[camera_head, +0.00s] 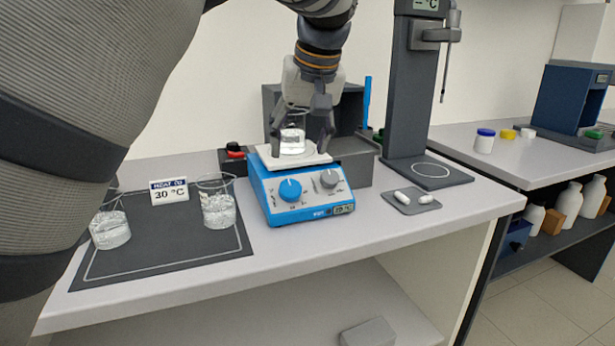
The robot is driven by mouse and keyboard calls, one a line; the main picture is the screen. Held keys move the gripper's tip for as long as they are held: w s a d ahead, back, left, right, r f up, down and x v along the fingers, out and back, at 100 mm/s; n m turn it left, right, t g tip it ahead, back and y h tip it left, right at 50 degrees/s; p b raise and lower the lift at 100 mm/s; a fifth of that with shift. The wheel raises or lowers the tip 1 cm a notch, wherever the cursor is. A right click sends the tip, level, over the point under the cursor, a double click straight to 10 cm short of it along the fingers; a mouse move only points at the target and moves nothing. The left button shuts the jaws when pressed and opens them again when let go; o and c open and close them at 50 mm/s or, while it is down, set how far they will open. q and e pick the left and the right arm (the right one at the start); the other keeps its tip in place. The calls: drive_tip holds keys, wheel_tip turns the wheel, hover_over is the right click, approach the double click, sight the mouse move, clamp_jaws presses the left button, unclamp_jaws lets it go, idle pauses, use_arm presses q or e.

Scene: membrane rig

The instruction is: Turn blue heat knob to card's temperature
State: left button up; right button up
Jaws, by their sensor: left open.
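The blue hot plate stirrer (305,212) stands on the bench with a white top plate (262,151). Its blue heat knob (290,190) is at the left of the front panel, and a grey knob (329,179) is to its right. A small display (343,209) sits at the lower right; its digits are too small to read surely. The card (169,191) reads "HEAT TO 30 °C". My left gripper (301,143) is open and points down over the top plate, its fingers on both sides of a beaker of clear liquid (292,142). My right gripper is out of view.
Two beakers (110,228) (218,209) with clear contents stand on the dark mat (160,258) at left. A dark grey column stand (407,100) rises behind, right of the hot plate. A small tray (405,207) holds white capsule-like pieces. The bench front right is clear.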

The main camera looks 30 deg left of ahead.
sight(291, 186)
use_arm(q)
drive_tip(key=x, duration=1.1)
drive_tip(key=shift+s+d+f, duration=0.1)
drive_tip(key=shift+s+f, duration=0.05)
drive_tip(key=c, duration=1.2)
